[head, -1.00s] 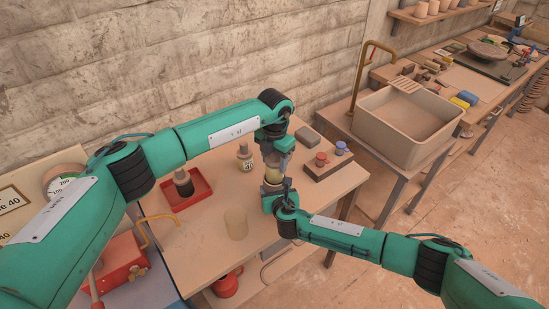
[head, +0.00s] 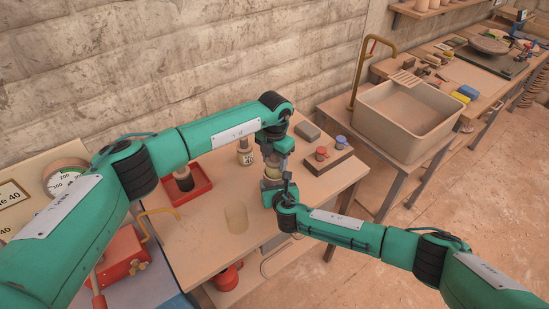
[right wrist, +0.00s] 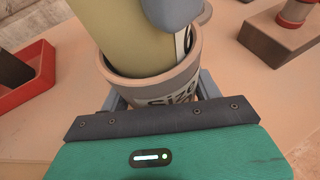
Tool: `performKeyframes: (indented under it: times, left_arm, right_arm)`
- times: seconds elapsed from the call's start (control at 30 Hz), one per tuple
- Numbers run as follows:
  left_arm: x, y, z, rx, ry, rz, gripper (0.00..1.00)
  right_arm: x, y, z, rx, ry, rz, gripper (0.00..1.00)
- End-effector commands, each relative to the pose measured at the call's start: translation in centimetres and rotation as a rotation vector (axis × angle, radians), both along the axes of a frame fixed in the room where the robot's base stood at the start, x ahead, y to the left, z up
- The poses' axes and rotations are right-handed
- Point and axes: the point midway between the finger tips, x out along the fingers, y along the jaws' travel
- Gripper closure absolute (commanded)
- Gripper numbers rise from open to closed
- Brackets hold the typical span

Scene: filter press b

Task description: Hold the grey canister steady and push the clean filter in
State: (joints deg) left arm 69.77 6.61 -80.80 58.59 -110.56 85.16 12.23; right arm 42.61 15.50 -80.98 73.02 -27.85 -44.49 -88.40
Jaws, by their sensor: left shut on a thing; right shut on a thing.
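The clean filter is a pale yellow cylinder (right wrist: 125,30); it stands tilted in the picture with its lower end inside the canister's mouth. The grey canister (right wrist: 155,85), marked "Size", is gripped by my right gripper (right wrist: 165,95), whose fingers sit on both sides of it. In the head view my left gripper (head: 275,148) is shut on the filter from above, and one of its grey fingers (right wrist: 175,14) shows beside the filter in the right wrist view. My right gripper (head: 272,186) is just below it in the head view. The filter's lower end is hidden inside the canister.
A red tray (head: 203,190) holding a dark cylinder stands at left on the bench. A labelled bottle (head: 245,154) is near the left gripper. A dark block (head: 330,164) with red and blue knobs lies at right.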

Motion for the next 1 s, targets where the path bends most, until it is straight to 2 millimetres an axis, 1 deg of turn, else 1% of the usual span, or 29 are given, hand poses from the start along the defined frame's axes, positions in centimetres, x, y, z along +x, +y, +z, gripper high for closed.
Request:
performKeyframes:
  times: [0.97,1.0]
  left_arm:
    - [0.0,0.0,-2.5,0.001,-0.001,0.001,0.73]
    - [0.0,0.0,-2.5,0.000,-0.001,0.001,0.46]
  right_arm:
    - [0.0,0.0,0.0,0.000,0.000,0.001,0.70]
    - [0.0,0.0,0.0,0.000,0.000,0.001,0.70]
